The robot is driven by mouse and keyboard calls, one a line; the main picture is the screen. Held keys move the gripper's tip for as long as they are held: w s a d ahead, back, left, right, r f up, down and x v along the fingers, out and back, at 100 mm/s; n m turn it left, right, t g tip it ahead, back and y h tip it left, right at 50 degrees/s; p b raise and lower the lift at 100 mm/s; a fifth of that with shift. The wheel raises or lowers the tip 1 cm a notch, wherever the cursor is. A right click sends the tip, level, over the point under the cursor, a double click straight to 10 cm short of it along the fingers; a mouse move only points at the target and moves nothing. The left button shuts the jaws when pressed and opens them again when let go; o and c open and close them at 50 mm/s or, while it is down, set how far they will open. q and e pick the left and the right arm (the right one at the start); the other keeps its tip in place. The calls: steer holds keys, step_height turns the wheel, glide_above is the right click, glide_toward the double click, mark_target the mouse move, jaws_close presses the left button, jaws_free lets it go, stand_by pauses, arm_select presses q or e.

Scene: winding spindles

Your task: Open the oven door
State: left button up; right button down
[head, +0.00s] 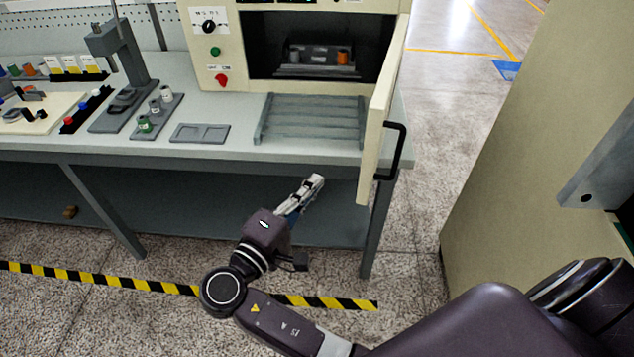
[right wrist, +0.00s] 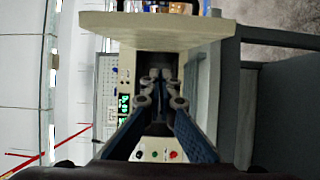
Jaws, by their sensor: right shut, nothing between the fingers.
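The oven (head: 215,50) is a cream cabinet on the workbench with a dark chamber. Its door (head: 383,105) stands open, swung out from the right side of the chamber and seen nearly edge-on. The black door handle (head: 397,150) is on the door's right-hand, outer face. My right gripper (head: 318,182) is shut and empty, in front of the bench edge and left of the door, apart from it. Its fingers (right wrist: 160,88) show in the right wrist view, with the oven's buttons (right wrist: 155,154) below. My left gripper is not in view.
A grey fixture with an orange part (head: 342,58) sits in the chamber. A slatted grey rack (head: 310,120) lies on the bench before the oven. A press stand (head: 125,70) and small trays are at left. A large beige cabinet (head: 520,140) stands right, beyond a floor gap.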

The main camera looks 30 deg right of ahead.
steer(key=w+d+p, duration=0.1)
steer(key=d+p, duration=0.3)
steer(key=d, duration=0.5)
steer(key=shift+f, duration=0.1)
steer(key=shift+d, duration=0.1)
